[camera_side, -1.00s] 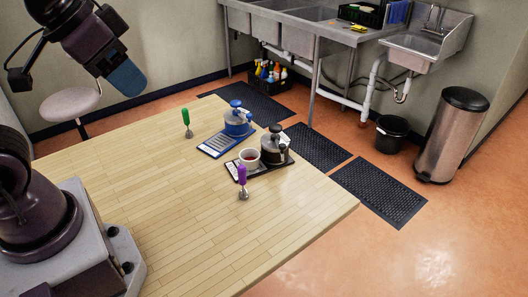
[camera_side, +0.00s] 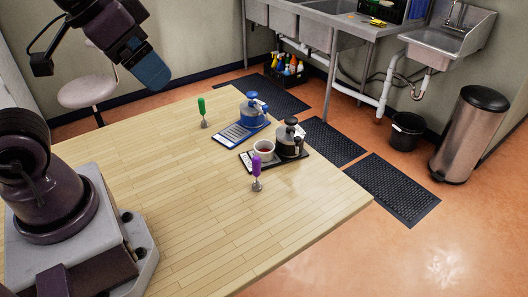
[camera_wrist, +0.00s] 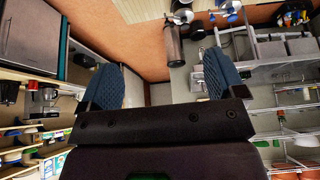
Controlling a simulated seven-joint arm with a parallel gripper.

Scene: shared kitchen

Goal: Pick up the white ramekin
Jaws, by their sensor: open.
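The white ramekin (camera_side: 264,149) stands upright on a black tray (camera_side: 300,164) toward the table's far right side, with something dark red inside. It is just left of a black-and-grey lidded jug (camera_side: 289,145) on the same tray. A purple-handled tool (camera_side: 256,172) stands upright in front of it and slightly overlaps its lower edge. My gripper (camera_side: 150,72) is high above the table's far left, well away from the ramekin. In the wrist view my gripper (camera_wrist: 161,82) is open with two blue fingers wide apart and nothing between them. I cannot make out the ramekin there.
A blue-lidded jug (camera_side: 253,110) stands on a blue tray (camera_side: 235,138) behind the ramekin. A green-handled tool (camera_side: 203,112) stands upright left of it. The wooden table (camera_side: 185,200) is clear at its left and front. A metal bin (camera_side: 466,135) and sinks are beyond.

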